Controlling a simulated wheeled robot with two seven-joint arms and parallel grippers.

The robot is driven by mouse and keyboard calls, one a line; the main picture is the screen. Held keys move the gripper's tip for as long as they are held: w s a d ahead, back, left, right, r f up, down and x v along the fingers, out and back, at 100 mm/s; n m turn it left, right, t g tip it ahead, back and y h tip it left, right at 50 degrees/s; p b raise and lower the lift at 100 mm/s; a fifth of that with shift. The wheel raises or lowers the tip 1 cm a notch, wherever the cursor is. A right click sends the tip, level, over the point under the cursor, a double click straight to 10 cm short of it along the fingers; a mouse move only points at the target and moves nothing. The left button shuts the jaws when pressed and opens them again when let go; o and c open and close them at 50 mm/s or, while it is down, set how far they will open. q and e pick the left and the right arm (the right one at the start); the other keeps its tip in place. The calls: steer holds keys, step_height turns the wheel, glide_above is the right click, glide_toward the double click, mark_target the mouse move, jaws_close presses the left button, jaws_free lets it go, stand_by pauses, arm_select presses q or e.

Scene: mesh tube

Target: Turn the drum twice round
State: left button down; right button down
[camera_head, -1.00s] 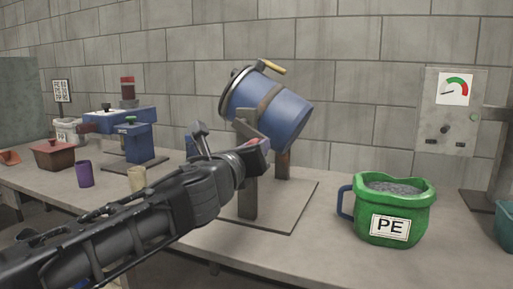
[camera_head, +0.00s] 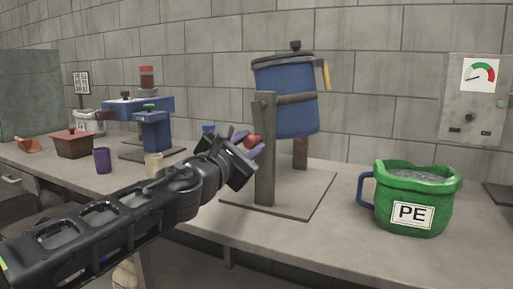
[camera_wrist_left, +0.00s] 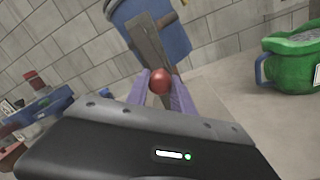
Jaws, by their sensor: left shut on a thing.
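The blue drum (camera_head: 285,98) hangs upright on its grey stand (camera_head: 264,150), with its dark lid and knob at the top and a yellow handle (camera_head: 326,73) at its right side. It also shows at the top of the left wrist view (camera_wrist_left: 165,30). My left gripper (camera_head: 252,145) is at the front left of the stand post. Its purple fingers are shut on a red knob (camera_wrist_left: 160,82), which shows between them in the left wrist view. How the knob joins the drum is hidden. My right gripper is not in view.
A green PE bucket (camera_head: 415,200) of grey granules stands right of the stand. A purple cup (camera_head: 102,160), a beige cup (camera_head: 154,165), a brown box (camera_head: 73,144) and a blue machine (camera_head: 150,125) stand left. A gauge panel (camera_head: 475,100) is on the wall.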

arm_select(q)
steer(key=shift+w+a+m+b, duration=0.3)
steer(key=shift+a+m, duration=0.4)
steer(key=shift+m, duration=0.4)
steer(key=shift+r, duration=0.1)
steer(key=c, duration=1.1)
jaws_free()
steer(key=shift+s, duration=0.1)
steer(key=v, duration=0.7)
steer(key=shift+s+a+b, duration=0.15)
steer(key=shift+s+b, duration=0.15)
